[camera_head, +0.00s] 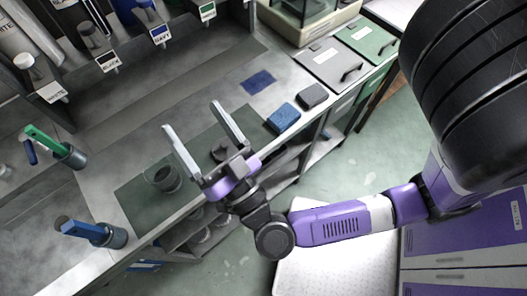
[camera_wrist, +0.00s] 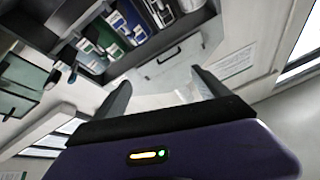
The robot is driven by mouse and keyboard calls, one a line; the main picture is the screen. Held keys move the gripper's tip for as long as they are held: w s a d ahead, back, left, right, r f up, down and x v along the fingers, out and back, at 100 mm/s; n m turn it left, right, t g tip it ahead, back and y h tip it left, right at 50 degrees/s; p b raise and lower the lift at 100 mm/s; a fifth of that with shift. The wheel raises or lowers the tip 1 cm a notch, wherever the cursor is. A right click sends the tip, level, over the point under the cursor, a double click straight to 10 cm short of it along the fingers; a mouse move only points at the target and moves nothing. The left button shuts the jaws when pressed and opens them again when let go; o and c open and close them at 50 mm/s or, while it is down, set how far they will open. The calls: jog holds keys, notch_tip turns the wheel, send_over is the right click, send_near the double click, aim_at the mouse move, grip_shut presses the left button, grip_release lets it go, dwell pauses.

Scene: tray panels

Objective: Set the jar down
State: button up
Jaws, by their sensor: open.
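A small clear jar (camera_head: 163,179) with dark contents stands on the dark green mat (camera_head: 135,196) near the front edge of the bench in the head view. My gripper (camera_head: 192,118) is open and empty, above the mat, up and to the right of the jar in the picture. The jar is apart from both fingers. In the wrist view my gripper (camera_wrist: 160,79) shows two spread fingers with nothing between them, and the jar is not seen there.
A dark round object is partly hidden behind my gripper. Cups with a green-handled tool (camera_head: 42,139) and a blue-handled tool (camera_head: 82,229) stand at left. A blue sponge (camera_head: 283,117) and a dark block (camera_head: 313,95) lie right. Labelled bins line the back.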

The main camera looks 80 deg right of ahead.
jog(key=s+a+f+n+g+y, duration=0.2)
jog(key=s+f+n+y, duration=0.1)
jog(key=s+n+y, duration=0.2)
jog(key=s+a+f+n+g+y, duration=0.1)
jog(key=s+a+f+n+y, duration=0.2)
jog(key=s+n+y, duration=0.3)
jog(key=s+f+y, duration=0.1)
jog(key=s+y, duration=0.2)
jog(key=shift+s+a+f+g, duration=0.2)
jog(key=shift+s+a+g, duration=0.1)
jog(key=shift+g, duration=0.1)
jog(key=shift+f, duration=0.1)
jog(key=shift+f+b, duration=0.3)
jog(key=shift+b, duration=0.1)
